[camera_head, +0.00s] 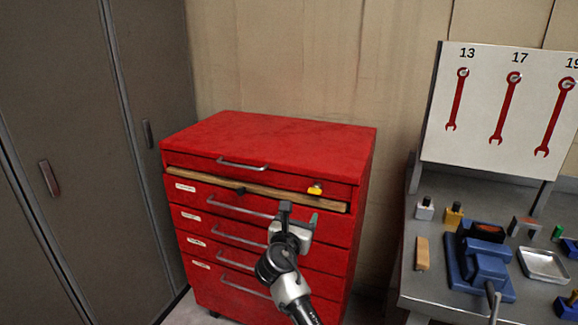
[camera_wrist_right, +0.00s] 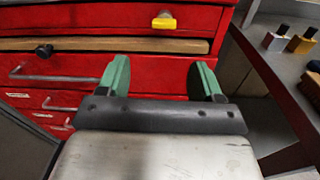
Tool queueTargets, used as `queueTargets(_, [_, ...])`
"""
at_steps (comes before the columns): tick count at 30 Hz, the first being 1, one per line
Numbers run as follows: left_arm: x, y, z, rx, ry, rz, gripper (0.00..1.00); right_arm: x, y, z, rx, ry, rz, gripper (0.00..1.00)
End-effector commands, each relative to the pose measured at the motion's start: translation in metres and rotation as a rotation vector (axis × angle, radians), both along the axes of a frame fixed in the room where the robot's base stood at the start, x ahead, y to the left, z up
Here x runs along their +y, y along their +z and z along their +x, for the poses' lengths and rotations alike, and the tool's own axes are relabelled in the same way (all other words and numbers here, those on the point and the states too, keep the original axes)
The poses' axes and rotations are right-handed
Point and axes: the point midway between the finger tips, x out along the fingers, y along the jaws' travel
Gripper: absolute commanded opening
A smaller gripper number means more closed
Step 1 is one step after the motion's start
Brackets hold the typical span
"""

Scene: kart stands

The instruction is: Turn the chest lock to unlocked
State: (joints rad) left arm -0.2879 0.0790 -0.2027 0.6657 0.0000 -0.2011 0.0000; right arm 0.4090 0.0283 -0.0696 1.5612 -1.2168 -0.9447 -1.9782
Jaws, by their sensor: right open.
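The red tool chest (camera_head: 265,139) stands against the wall in the head view, its drawers shut. Its yellow lock knob (camera_head: 315,189) is on the right of the top drawer front, and it also shows near the top of the right wrist view (camera_wrist_right: 164,21). The knob looks roughly horizontal; I cannot read any lock marking. My right gripper (camera_head: 300,213) is in front of the chest, a little below and left of the knob in the head view. Its green fingers (camera_wrist_right: 158,78) are apart with nothing between them, short of the knob. My left gripper is not in view.
A wooden strip (camera_head: 255,188) with a small black knob (camera_head: 241,191) runs below the top drawer. Silver handles stick out below it. A grey workbench (camera_head: 440,290) with a blue vise (camera_head: 484,262) stands right. Grey lockers (camera_head: 75,170) stand left.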

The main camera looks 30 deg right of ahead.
Motion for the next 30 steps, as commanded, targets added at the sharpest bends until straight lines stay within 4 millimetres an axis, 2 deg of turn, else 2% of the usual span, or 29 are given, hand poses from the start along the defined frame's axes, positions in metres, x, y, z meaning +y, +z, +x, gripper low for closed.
queueTargets(1, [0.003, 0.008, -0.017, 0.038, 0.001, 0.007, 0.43, -0.004, 0.007, -0.001, 0.033, -0.027, -0.024, 0.66])
queueTargets(2, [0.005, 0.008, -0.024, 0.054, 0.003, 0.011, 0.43, -0.006, 0.007, -0.002, 0.047, -0.038, -0.034, 0.66])
queueTargets(5, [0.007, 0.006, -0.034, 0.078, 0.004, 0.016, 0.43, -0.011, 0.006, -0.001, 0.070, -0.057, -0.052, 0.66])
queueTargets(8, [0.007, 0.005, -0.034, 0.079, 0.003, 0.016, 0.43, -0.019, 0.004, 0.006, 0.072, -0.057, -0.054, 0.66])
queueTargets(21, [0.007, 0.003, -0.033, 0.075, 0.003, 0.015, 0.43, -0.078, 0.004, 0.056, 0.069, -0.055, -0.051, 0.66])
queueTargets(30, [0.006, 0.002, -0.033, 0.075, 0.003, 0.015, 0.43, -0.090, 0.004, 0.067, 0.068, -0.053, -0.049, 0.66])
